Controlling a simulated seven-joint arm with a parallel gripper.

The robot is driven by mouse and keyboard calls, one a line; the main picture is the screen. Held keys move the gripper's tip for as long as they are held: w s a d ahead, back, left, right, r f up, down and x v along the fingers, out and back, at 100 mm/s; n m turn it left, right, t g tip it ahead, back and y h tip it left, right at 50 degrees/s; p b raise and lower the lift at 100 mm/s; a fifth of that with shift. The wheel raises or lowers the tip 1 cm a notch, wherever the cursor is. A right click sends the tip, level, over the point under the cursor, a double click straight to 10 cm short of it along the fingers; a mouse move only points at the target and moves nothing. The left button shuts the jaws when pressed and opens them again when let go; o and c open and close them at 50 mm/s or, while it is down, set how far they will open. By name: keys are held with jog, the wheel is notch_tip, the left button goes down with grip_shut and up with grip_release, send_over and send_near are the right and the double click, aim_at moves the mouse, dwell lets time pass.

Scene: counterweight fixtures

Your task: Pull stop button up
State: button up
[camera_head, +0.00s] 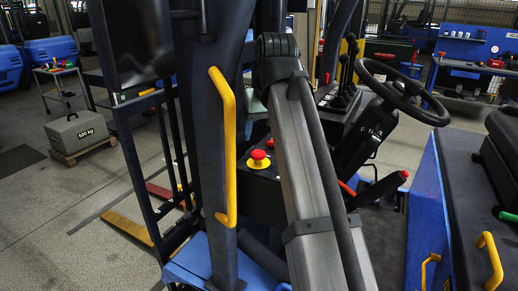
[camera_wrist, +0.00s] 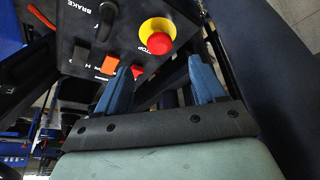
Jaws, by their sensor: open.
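The stop button is a red mushroom knob on a yellow round base, set on a dark control panel. In the head view the stop button (camera_head: 258,156) sits left of my arm. In the wrist view the stop button (camera_wrist: 157,37) is at the upper middle, beyond the fingertips. My gripper (camera_wrist: 165,76) shows two blue fingers spread apart with nothing between them. The left finger is near a red switch on the panel; I cannot tell whether they touch. In the head view my gripper is hidden.
The panel (camera_wrist: 88,52) also carries a black brake switch (camera_wrist: 105,22) and an orange switch (camera_wrist: 80,60). In the head view, a yellow handle (camera_head: 229,150) on a dark post stands left of the button. A steering wheel (camera_head: 401,92) is at the right. A grey weight (camera_head: 77,131) lies far left.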

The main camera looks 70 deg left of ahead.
aim_at(259, 152)
jog(key=x, duration=0.8)
grip_shut()
dwell(0.6)
